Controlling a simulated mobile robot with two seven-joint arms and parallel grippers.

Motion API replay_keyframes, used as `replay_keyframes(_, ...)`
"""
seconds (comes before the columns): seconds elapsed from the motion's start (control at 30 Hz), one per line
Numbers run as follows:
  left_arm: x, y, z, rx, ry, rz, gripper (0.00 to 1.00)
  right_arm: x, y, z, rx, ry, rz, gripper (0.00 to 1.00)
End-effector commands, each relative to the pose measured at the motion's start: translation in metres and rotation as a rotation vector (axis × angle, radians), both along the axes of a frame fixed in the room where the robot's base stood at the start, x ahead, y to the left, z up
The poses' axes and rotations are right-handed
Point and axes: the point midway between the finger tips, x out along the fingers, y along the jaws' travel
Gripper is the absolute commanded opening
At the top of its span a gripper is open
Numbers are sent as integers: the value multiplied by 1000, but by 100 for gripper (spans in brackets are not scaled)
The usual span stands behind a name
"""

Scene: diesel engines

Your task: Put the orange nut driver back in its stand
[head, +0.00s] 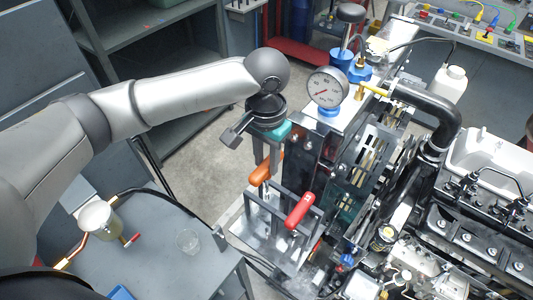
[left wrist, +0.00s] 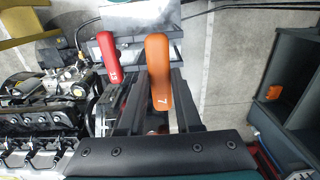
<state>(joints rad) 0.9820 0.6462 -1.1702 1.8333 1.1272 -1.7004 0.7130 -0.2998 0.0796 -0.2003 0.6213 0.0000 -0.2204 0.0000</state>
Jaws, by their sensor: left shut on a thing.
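The orange nut driver (head: 262,170) is held by its handle in my left gripper (head: 267,160), which points down. In the left wrist view the orange handle (left wrist: 157,60), marked with a 7, lies between the two dark fingers. The grey metal stand (head: 252,209) is just below the gripper, and a red-handled driver (head: 299,210) stands in it, tilted in the picture. The red handle also shows in the left wrist view (left wrist: 108,52), beside the orange one. The orange driver's lower end is hard to make out against the stand's frame. My right gripper is not in view.
A pressure gauge (head: 327,88) and a dark upright panel stand close to the right of my gripper. The engine (head: 460,225) fills the right side.

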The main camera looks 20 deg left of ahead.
Motion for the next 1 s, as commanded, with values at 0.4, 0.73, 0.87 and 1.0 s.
replay_keyframes(0.4,0,0,-39,-1,1,1,0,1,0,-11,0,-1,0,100)
replay_keyframes(0.73,0,-1,-66,-2,1,0,0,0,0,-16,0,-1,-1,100)
replay_keyframes(0.87,0,-1,-72,-1,1,0,0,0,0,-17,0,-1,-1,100)
replay_keyframes(1.0,0,-1,-76,-1,-1,0,0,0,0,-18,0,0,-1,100)
